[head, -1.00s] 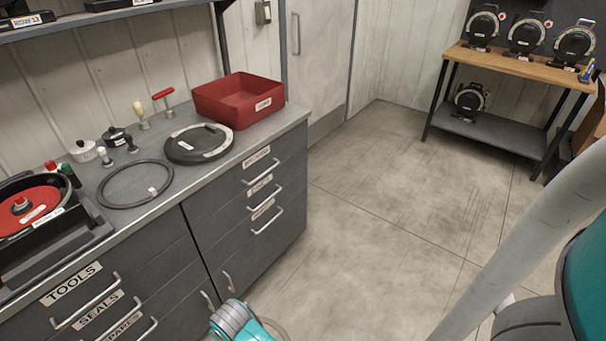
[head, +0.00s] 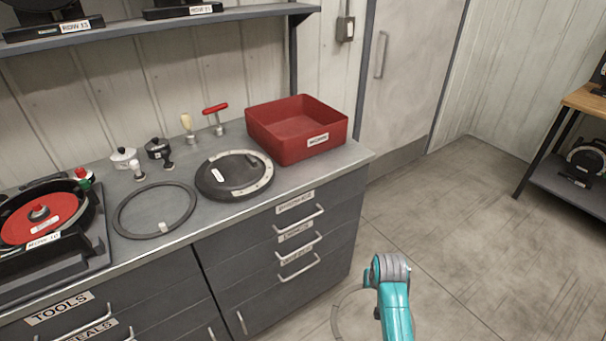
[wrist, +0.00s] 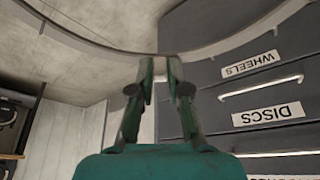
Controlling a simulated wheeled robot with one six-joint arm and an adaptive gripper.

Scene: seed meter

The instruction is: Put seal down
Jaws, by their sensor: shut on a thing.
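My gripper (wrist: 160,75) is shut on a thin grey ring, the seal (wrist: 215,48), at the top of the wrist view. The seal curves away to both sides, and its far part is out of that view. In the head view, a thin pale arc beside my teal arm seems to be the same seal (head: 336,312), low in front of the drawers; my fingers cannot be made out there. Another dark ring (head: 122,221) with a small pale tag lies flat on the grey counter (head: 225,222).
A black round lid (head: 234,187) lies right of the counter ring, with a red bin (head: 297,130) behind it. A black unit with a red disc (head: 68,225) stands at left. Small pots and hand tools stand behind. Drawer handles (head: 299,243) protrude; open floor lies right.

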